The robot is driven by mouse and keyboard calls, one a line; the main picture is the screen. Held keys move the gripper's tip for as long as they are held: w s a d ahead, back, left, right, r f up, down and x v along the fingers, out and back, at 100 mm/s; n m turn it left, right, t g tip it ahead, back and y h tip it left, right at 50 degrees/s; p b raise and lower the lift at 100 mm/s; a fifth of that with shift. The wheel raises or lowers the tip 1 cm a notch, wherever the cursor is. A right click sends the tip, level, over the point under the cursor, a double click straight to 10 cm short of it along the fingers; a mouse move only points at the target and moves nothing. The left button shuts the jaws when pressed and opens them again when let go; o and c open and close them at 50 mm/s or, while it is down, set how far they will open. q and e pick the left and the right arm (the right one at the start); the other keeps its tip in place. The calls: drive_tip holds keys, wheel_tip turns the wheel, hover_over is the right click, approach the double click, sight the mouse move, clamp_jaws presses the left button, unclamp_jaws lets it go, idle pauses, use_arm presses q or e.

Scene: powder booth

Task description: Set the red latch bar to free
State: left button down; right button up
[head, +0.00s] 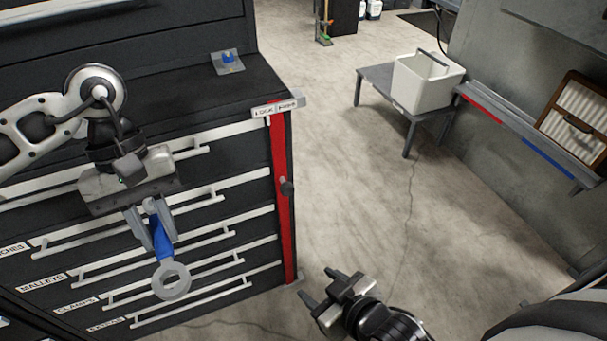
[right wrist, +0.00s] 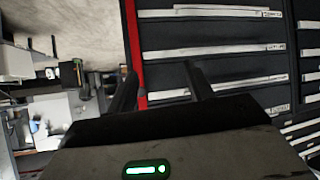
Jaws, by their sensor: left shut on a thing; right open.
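The red latch bar (head: 280,200) stands upright along the right front edge of the dark drawer cabinet, with a dark knob (head: 287,187) at mid-height. A label plate (head: 278,108) reading LOCK and FREE sits at its top; the bar's top is below the plate's middle. The bar also shows in the right wrist view (right wrist: 134,45). My left gripper (head: 150,228) is shut on a blue-handled tool with a grey ring end (head: 171,281), in front of the drawers. My right gripper (head: 331,286) is open and empty, low and right of the bar, apart from it.
The drawers have long white handles (head: 160,240) and labels. A grey bracket with a blue piece (head: 228,62) sits on the cabinet top. A white bin (head: 428,80) stands on a grey bench (head: 385,92) at the back right.

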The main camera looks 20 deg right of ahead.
drive_tip(key=w+d+f+n+t+b, duration=0.1)
drive_tip(key=w+f+n+b, duration=0.15)
drive_tip(key=n, duration=0.35)
drive_tip(key=n+t+h+b, duration=0.2)
drive_tip(key=n+t+b, duration=0.65)
drive_tip(key=n, duration=1.55)
approach(289, 193)
drive_tip(key=r+g+b, duration=0.2)
use_arm(q)
drive_tip(key=a+r+n+t+h, duration=0.1)
drive_tip(key=a+n+t, duration=0.2)
drive_tip(key=a+n, duration=0.6)
drive_tip(key=a+r+n+t+h, duration=0.1)
drive_tip(key=a+n+t+h, duration=0.1)
drive_tip(key=a+n, duration=0.7)
drive_tip(key=n+t, duration=0.1)
drive_tip(key=n, duration=0.4)
drive_tip(key=shift+w+r+t+h, duration=0.25)
drive_tip(key=shift+t+h, duration=0.05)
drive_tip(key=shift+t, duration=0.1)
use_arm(e)
drive_tip(key=w, duration=1.1)
drive_tip(key=shift+a+f, duration=0.1)
drive_tip(key=shift+a, duration=0.15)
